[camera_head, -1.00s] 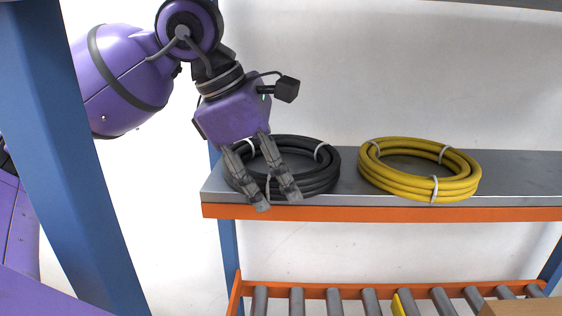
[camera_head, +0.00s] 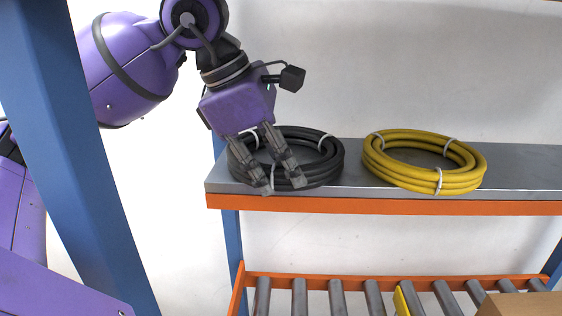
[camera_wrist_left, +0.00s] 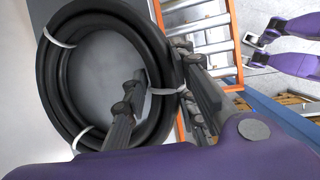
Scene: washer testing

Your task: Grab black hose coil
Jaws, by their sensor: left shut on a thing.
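A black hose coil (camera_head: 322,163), bound with white ties, lies on the left end of the grey shelf (camera_head: 350,191). My left gripper (camera_head: 284,186) reaches down over the coil's near left side and is shut on it. In the left wrist view the coil (camera_wrist_left: 62,88) shows as a ring, with one finger inside it and the other outside. The gripper (camera_wrist_left: 160,105) straddles the hose near a white tie there. The fingers hide part of the coil's front. My right gripper is not in view.
A yellow hose coil (camera_head: 425,185) lies to the right on the same shelf. The shelf has an orange front edge (camera_head: 400,207). A blue post (camera_head: 75,150) stands at the left. Below is a roller conveyor (camera_head: 337,297) with a cardboard box (camera_head: 520,304) at the right.

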